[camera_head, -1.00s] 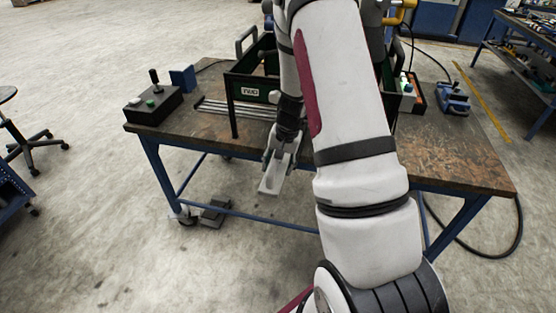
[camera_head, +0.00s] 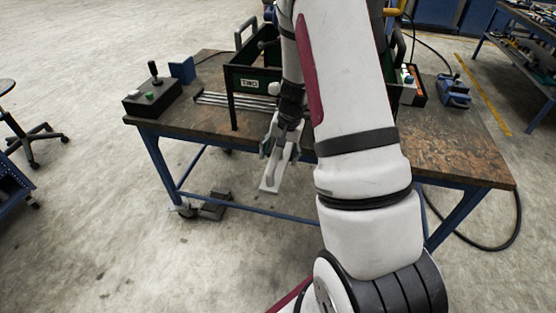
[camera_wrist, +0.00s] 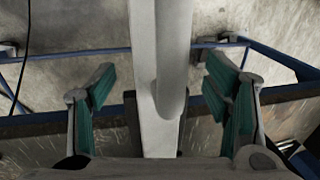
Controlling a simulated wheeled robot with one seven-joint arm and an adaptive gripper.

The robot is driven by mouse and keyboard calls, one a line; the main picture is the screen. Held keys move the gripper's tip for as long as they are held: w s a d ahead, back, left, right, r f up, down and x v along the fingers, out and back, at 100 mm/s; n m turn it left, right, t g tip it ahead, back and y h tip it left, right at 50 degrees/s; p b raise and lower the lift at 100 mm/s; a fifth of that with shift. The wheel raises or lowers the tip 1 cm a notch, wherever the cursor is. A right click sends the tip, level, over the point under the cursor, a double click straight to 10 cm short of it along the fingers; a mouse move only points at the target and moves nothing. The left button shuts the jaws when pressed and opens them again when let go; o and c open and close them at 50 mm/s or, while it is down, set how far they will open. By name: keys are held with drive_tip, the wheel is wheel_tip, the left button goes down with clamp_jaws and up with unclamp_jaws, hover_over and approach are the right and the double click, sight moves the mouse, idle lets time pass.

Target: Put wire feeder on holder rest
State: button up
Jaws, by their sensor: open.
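My gripper (camera_head: 280,152) is at the table's front edge. Its two teal-padded fingers are spread in the wrist view (camera_wrist: 160,88). A light grey, bar-like part (camera_head: 271,182) slopes down between and below the fingers in the head view. In the wrist view the grey part (camera_wrist: 159,140) runs between the fingers, with a rounded piece along it and visible gaps to both pads. I cannot tell from its shape whether it is the wire feeder, the holder rest, or both together. My arm hides part of the table behind it.
A foot pedal (camera_head: 215,207) lies on the floor. The table's front right is clear.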

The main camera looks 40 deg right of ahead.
drive_tip(key=s+a+r+n, duration=0.1)
drive_tip(key=s+a+r, duration=0.15)
drive_tip(key=r, duration=0.65)
drive_tip(key=s+a+r+n, duration=0.15)
drive_tip(key=a+r, duration=0.25)
drive_tip(key=r, duration=0.5)
drive_tip(key=s+a+r+n+t, duration=0.1)
drive_tip(key=s+a+r+n, duration=0.3)
drive_tip(key=s, duration=0.5)
drive_tip(key=s+a+r+n+t+h, duration=0.1)
drive_tip(key=s+a+r+n, duration=0.3)
drive_tip(key=s+a+r, duration=0.4)
drive_tip(key=shift+s+a+r+t, duration=0.15)
drive_tip(key=shift+s+a+t, duration=0.35)
drive_tip(key=shift+s+a, duration=0.25)
